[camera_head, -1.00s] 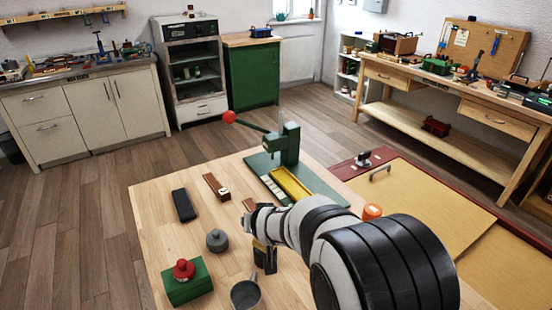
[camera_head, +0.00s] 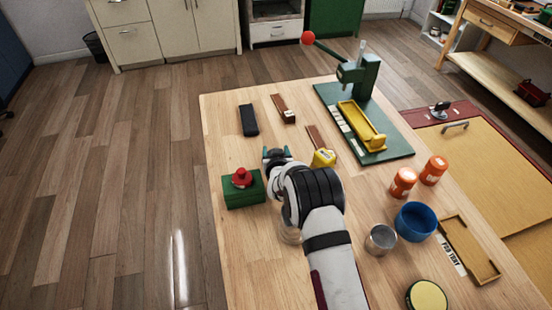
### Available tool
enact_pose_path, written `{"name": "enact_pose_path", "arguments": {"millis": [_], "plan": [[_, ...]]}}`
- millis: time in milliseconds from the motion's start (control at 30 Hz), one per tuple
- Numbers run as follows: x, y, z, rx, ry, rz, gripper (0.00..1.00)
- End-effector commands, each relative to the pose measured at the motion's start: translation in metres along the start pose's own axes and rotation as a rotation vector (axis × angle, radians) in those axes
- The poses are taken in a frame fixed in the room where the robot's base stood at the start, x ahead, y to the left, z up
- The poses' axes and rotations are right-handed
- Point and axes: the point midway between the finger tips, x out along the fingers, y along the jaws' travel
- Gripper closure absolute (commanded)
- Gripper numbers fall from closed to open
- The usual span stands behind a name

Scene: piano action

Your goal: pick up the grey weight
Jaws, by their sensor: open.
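My gripper (camera_head: 278,155) is open and low over the table, just right of the green box with the red knob (camera_head: 243,188). The grey weight cannot be made out now. It showed between the green box and my arm in the earlier frame, and the spot where it stood is now covered by my gripper and wrist. I cannot tell whether the weight is between the fingers.
A black block (camera_head: 249,120) and brown wooden parts (camera_head: 283,107) lie beyond my gripper. A yellow object (camera_head: 323,158) is close to its right. A green press (camera_head: 365,80) stands at the back. Orange jars (camera_head: 403,182) and a blue bowl (camera_head: 415,221) are at right.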

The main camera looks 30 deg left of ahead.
Motion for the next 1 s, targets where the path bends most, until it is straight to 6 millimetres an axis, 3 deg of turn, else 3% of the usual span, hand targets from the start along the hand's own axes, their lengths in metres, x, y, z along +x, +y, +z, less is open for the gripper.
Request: {"name": "enact_pose_path", "arguments": {"millis": [67,433,1000], "plan": [[-0.0002,0.0001,-0.0002,0.0,0.0,0.0,0.35],[-0.0004,0.0002,-0.0003,0.0,0.0,0.0,1.0],[-0.0005,0.0003,-0.0004,0.001,0.0,0.0,1.0]]}}
